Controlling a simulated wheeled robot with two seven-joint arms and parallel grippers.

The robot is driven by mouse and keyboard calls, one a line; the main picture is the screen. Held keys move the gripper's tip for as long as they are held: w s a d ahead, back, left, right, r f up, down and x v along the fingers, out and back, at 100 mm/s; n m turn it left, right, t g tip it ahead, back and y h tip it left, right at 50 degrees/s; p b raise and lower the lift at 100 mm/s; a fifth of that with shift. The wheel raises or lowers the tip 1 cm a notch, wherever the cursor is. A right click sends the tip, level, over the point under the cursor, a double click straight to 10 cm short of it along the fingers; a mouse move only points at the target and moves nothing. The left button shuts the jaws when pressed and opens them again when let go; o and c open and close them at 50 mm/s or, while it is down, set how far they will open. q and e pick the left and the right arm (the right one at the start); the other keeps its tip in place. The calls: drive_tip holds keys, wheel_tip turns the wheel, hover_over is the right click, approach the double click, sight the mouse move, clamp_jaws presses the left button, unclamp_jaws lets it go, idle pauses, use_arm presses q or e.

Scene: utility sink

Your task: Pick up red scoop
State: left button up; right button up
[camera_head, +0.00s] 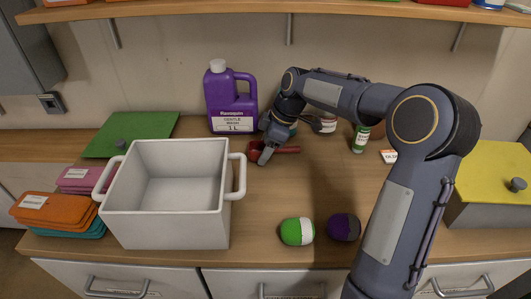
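The red scoop (288,150) lies on the wooden counter, behind and right of the white bin, with its handle pointing right. My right gripper (266,152) is down at the scoop, over the part where the bowl meets the handle, and partly hides it. The fingers are small and dark here, so I cannot tell whether they are open or shut on the scoop. My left gripper is not in view.
A white bin (165,225) stands at left, beside folded cloths (50,208). A purple jug (231,98) and small bottles (361,138) stand behind. Green-white (297,231) and purple-black (344,227) rounded items lie in front. A yellow-lidded box (490,175) is at right.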

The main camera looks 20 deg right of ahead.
drive_tip(key=c, duration=0.7)
drive_tip(key=shift+c, duration=0.4)
drive_tip(key=shift+r, duration=0.15)
